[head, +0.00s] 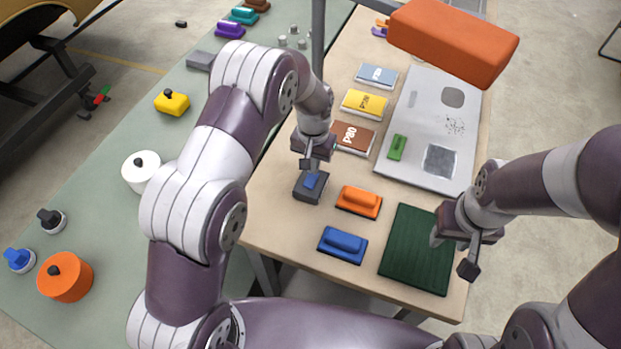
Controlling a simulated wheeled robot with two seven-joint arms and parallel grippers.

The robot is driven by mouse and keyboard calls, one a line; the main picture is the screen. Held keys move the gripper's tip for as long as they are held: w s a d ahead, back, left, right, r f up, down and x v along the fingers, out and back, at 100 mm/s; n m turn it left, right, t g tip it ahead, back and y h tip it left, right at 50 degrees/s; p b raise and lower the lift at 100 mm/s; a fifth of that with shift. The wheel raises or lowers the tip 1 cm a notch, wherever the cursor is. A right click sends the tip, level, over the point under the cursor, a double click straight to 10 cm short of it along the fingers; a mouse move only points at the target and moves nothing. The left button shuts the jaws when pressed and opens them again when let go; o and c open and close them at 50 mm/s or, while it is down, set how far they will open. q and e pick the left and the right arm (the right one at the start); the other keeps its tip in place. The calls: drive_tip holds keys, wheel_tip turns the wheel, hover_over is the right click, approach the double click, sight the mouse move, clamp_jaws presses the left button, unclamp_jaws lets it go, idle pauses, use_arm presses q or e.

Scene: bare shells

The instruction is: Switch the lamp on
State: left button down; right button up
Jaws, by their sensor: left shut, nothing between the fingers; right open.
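A large orange block-shaped head (453,42), which looks like the lamp's shade, hangs over the far right of the wooden table. Its underside and any glow are hidden. A dark grey box with a blue button on top (311,187), which looks like the switch, sits near the table's left edge. My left gripper (306,164) is shut and empty, pointing down just above and behind the blue button. I cannot tell whether it touches it. My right gripper (453,253) is open and empty over the right side of the dark green ribbed mat (412,250).
Orange (359,202) and blue (342,245) sanding blocks lie close right of the switch box. Sandpaper packs (364,104) and a grey panel (418,165) lie behind. A dark pole (318,38) rises behind my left arm. A green table (100,215) at left holds several tools.

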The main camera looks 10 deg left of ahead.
sight(310, 182)
use_arm(q)
drive_tip(key=shift+f+b, duration=0.65)
drive_tip(key=shift+f, duration=0.4)
idle(0.4)
drive_tip(key=shift+s+r, duration=0.1)
wheel_tip(310, 182, up, 7)
drive_tip(key=p, duration=0.5)
drive_tip(key=shift+p, duration=0.35)
drive_tip(key=shift+w, duration=0.2)
drive_tip(key=shift+s+a+f, duration=0.1)
drive_tip(key=shift+s+f, duration=0.2)
drive_tip(key=shift+s, duration=0.3)
drive_tip(key=shift+s+a+f, duration=0.1)
drive_tip(key=shift+s+f, duration=0.2)
drive_tip(key=shift+s, duration=0.3)
drive_tip(key=s+a+r, duration=0.2)
drive_tip(key=s+r, duration=0.2)
drive_tip(key=s, duration=0.2)
drive_tip(key=s+a+r+n+t, duration=0.1)
drive_tip(key=s+a+r, duration=0.2)
drive_tip(key=s, duration=0.3)
drive_tip(key=s+a+r+n, duration=0.1)
drive_tip(key=s+a+r, duration=0.1)
drive_tip(key=s+r, duration=0.3)
drive_tip(key=shift+s+a+r, duration=0.25)
drive_tip(key=shift+s+a, duration=0.15)
drive_tip(key=shift+s, duration=0.15)
